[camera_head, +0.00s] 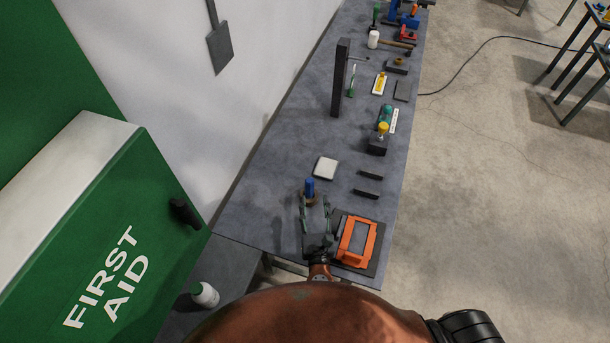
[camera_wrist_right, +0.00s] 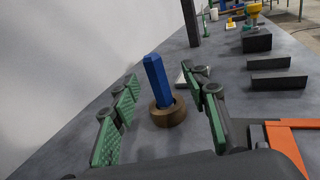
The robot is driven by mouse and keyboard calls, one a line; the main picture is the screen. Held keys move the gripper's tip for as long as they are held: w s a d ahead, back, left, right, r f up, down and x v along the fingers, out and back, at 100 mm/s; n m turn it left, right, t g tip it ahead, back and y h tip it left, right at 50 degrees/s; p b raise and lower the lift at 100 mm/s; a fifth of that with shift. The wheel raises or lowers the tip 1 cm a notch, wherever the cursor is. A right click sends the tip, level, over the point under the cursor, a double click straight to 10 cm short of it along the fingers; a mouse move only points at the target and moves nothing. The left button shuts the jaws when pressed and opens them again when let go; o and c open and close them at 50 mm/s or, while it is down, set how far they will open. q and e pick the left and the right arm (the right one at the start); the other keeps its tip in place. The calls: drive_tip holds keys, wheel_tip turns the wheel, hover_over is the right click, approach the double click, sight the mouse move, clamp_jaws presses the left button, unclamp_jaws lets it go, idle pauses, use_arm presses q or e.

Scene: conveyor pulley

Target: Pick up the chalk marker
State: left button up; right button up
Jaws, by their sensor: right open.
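A blue stick (camera_wrist_right: 156,76), which looks like the chalk marker, stands slightly tilted in a round brown ring-shaped holder (camera_wrist_right: 168,113). In the head view the blue stick (camera_head: 309,186) is near the front end of the grey bench. My right gripper (camera_head: 315,206) is open, with its green-padded fingers pointing toward the stick. In the right wrist view the stick shows between the two fingers, and neither finger visibly touches it. The gap in depth is hard to judge. My left gripper is not in view.
An orange frame (camera_head: 355,241) on a dark plate lies right of my right gripper. A pale square block (camera_head: 325,168) and two dark bars (camera_head: 370,175) lie beyond. A tall dark post (camera_head: 340,80) stands farther along. A green first aid cabinet (camera_head: 110,240) is at left.

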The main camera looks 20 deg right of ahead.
sight(309, 185)
drive_tip(key=shift+w+a, duration=0.15)
drive_tip(key=shift+w, duration=0.95)
drive_tip(key=w, duration=0.3)
drive_tip(key=shift+w+r, duration=0.35)
drive_tip(key=shift+w, duration=0.05)
drive_tip(key=shift+x, duration=1.1)
drive_tip(key=shift+w+d, duration=0.2)
drive_tip(key=shift+w, duration=0.05)
drive_tip(key=c, duration=1.1)
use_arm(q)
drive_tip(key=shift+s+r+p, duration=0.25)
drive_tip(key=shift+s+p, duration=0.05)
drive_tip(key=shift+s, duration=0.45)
use_arm(e)
clamp_jaws()
